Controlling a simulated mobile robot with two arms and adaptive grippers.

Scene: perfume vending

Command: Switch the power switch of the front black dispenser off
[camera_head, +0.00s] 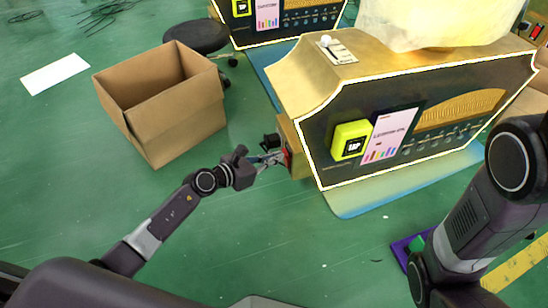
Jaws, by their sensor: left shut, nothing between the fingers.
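The front black dispenser (415,150) stands at the right of centre in the head view, with a black front panel edged in white and a gold top. A wooden-brown box part (294,147) juts from its left side, with a small red part (287,157) on it, which may be the power switch. My left gripper (277,158) is shut and empty, with its tips at or very near this red part. The switch's position is too small to tell. My right arm comes in at the right edge; its gripper is out of view.
An open empty cardboard box (180,115) stands on the green floor left of the dispenser. A black round stool (197,37) and a second black dispenser (285,18) are behind. A white sheet (55,74) lies at the far left. The floor between box and dispenser is clear.

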